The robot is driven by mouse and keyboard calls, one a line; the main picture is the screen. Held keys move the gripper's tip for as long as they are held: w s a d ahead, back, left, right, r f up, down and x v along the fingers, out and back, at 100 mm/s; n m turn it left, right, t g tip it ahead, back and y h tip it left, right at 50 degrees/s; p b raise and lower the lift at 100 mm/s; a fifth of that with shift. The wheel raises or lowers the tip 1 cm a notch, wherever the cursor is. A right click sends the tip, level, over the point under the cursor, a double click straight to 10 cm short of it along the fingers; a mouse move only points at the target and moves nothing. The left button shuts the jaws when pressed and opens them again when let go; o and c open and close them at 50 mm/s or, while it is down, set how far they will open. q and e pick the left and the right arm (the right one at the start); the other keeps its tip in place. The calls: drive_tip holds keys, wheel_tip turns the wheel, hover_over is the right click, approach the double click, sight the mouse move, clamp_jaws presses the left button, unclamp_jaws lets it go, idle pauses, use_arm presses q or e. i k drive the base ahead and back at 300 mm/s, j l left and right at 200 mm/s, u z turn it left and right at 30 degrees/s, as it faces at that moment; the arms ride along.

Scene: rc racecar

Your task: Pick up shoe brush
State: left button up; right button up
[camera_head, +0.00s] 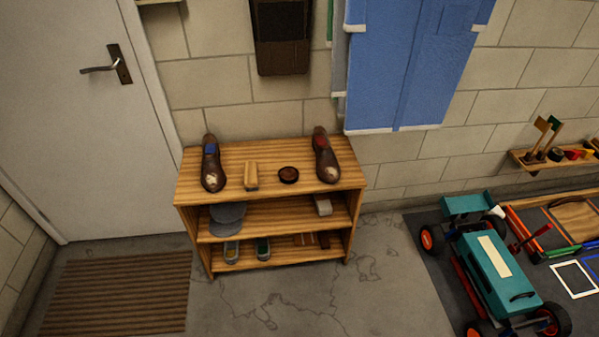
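A small light-wood block (251,176), which looks like the shoe brush, lies on top of the wooden shelf unit (270,152). It lies between a brown shoe with a blue patch (212,165) on its left and a round dark tin (288,175) on its right. A second brown shoe with a red patch (325,156) stands at the right end. Another small pale-topped block (323,205) lies on the middle shelf; I cannot tell whether it is a brush too. Neither of my grippers is in view.
A striped mat (117,293) lies left, before a white door (75,120). A teal racecar (497,270) stands at right. Concrete floor before the shelf is clear.

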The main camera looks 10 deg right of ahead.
sight(251, 181)
drive_tip(key=i+l+u, duration=0.25)
drive_tip(key=i+l, duration=0.25)
drive_tip(key=i+l+u, duration=0.2)
drive_tip(key=i+l, duration=0.3)
drive_tip(key=l, duration=0.15)
